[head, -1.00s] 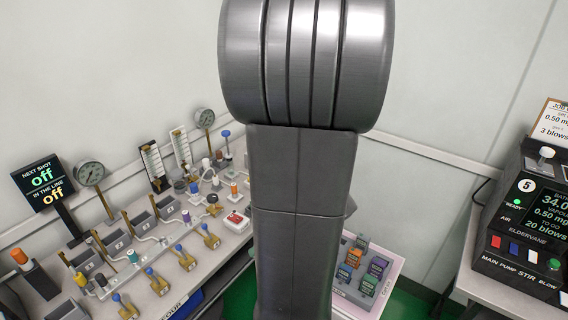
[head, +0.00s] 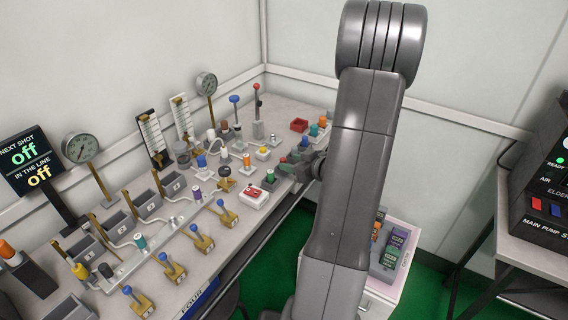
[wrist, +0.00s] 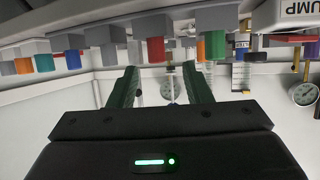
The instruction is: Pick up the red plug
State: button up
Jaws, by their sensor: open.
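The red plug (wrist: 156,49) shows in the wrist view as a short red cylinder on a grey block, just beyond and between my fingertips. It looks inverted there, in a row of coloured plugs. My gripper (wrist: 160,70) has two green fingers spread apart with nothing between them. In the head view my gripper (head: 286,163) is low over the right part of the bench, beside my arm. I cannot clearly pick out the red plug there; my gripper and arm hide part of that area.
In the wrist view, an orange plug (wrist: 201,50) and a green plug (wrist: 215,44) stand close beside the red one, with a blue plug (wrist: 73,59) farther left. In the head view, a red-and-white box (head: 254,197) and a red tray (head: 299,125) are on the crowded bench.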

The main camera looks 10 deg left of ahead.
aim_at(285, 161)
jog(key=shift+p+x, duration=0.8)
jog(key=shift+x, duration=2.9)
jog(key=shift+w+d+f, duration=0.1)
jog(key=shift+d+f, duration=0.05)
jog(key=shift+d, duration=0.05)
grip_shut()
